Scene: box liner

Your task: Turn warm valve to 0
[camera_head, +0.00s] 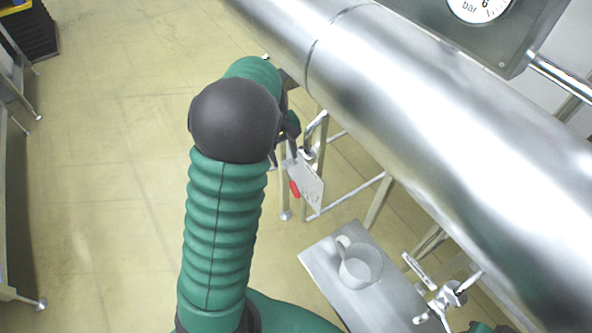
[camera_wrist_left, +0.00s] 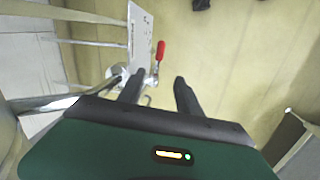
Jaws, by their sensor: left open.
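The valve with the red handle (camera_head: 295,188) hangs beside a pale label plate (camera_head: 309,184), below the big steel pipe. I take it as the warm valve; the plate's markings are too small to read. In the left wrist view the red handle (camera_wrist_left: 160,51) points away from my gripper, next to the plate (camera_wrist_left: 141,36). My left gripper (camera_wrist_left: 160,79) is open, its two dark fingers spread just short of the handle's near end. Nothing shows clasped between them. In the head view my left arm's green sleeve and black joint hide most of the gripper. My right gripper is not in view.
The shiny pipe (camera_head: 430,120) crosses the right side, with a gauge (camera_head: 482,8) behind it. A second metal valve (camera_head: 446,298) sits at the lower right.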

